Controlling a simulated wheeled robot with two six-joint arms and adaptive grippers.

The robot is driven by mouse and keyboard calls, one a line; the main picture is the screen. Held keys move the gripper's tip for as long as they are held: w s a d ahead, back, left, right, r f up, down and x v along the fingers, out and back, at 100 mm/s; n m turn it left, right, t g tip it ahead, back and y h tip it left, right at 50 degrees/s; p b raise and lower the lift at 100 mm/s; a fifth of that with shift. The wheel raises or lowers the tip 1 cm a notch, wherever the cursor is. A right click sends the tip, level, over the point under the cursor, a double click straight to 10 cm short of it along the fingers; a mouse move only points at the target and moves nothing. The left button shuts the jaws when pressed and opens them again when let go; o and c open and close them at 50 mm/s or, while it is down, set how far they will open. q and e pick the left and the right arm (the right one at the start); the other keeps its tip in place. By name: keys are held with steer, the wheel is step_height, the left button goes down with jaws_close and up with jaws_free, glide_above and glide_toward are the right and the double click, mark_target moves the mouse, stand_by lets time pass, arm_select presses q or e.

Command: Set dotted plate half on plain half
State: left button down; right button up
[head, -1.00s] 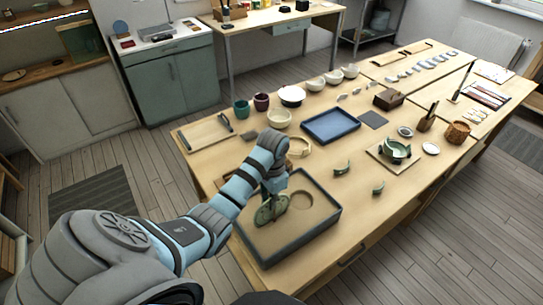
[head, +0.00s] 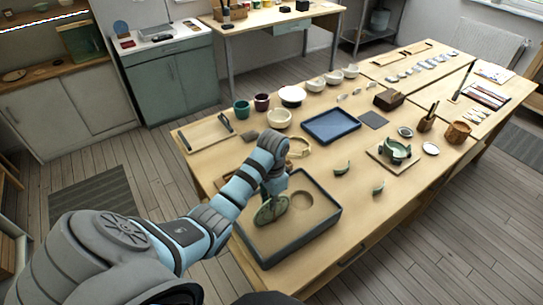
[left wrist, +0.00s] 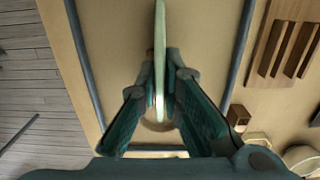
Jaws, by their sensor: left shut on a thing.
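My left gripper (head: 272,187) is shut on a green plate piece (head: 268,212) over the sand tray (head: 326,228). The piece stands on edge, and in the left wrist view its thin pale rim (left wrist: 159,60) runs between the two fingers (left wrist: 160,110). I cannot make out dots on it, nor whether it touches the sand or another half. The fingers and arm hide part of it. My right gripper is not in view.
A round hollow (head: 301,200) lies in the sand right of the piece. Two small green shards (head: 342,168) lie on the table beyond the tray. A blue tray (head: 330,125) and a board with a green broken bowl (head: 396,150) stand farther back.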

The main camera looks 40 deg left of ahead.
arm_select(q)
steer(key=c, duration=1.2)
jaws_free()
steer(key=shift+w, duration=0.1)
